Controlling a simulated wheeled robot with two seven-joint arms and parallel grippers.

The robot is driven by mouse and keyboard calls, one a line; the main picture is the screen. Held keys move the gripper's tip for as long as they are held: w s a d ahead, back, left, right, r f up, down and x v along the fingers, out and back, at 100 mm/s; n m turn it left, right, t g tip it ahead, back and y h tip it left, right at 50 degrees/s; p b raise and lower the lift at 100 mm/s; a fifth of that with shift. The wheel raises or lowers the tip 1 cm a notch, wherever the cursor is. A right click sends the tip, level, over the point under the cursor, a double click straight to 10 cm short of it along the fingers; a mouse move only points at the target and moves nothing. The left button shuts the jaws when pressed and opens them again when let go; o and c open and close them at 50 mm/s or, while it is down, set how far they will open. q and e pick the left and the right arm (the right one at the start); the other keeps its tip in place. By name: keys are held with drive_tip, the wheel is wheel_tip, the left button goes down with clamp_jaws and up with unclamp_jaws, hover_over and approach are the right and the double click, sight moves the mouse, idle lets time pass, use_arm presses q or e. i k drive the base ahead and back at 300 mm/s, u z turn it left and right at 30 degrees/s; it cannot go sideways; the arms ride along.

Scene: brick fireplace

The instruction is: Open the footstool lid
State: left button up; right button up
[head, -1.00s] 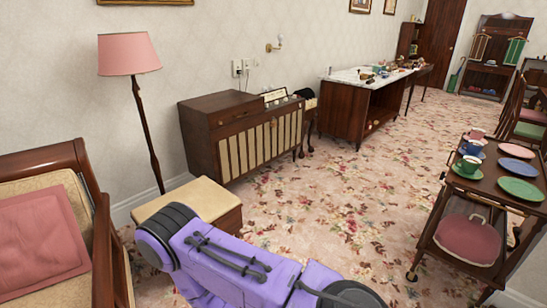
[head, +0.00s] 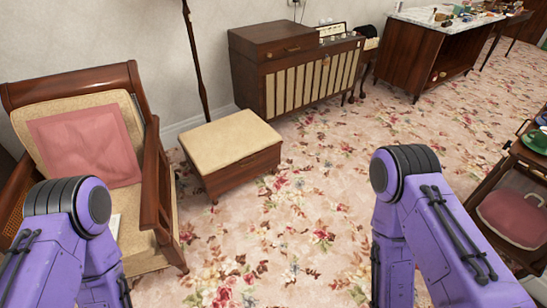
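The footstool (head: 236,172) is a low wooden box with a cream padded lid (head: 230,138). It stands on the carpet just left of the middle of the head view, between the armchair and the wooden cabinet. Its lid lies flat and shut. My two purple arms come up from the lower left and lower right, with the footstool beyond and between them. Neither gripper shows; both are out of the frame. Nothing hides the footstool.
An armchair (head: 125,77) with a pink cushion (head: 84,143) stands close left of the footstool. A wooden cabinet (head: 262,75) stands behind it, with a lamp pole (head: 196,65) at the wall. A trolley (head: 505,165) is at right. Floral carpet (head: 300,210) in front is clear.

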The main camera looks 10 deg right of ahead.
sight(213, 148)
drive_tip(key=z, duration=0.5)
drive_tip(key=i, duration=1.55)
drive_tip(key=z, duration=0.25)
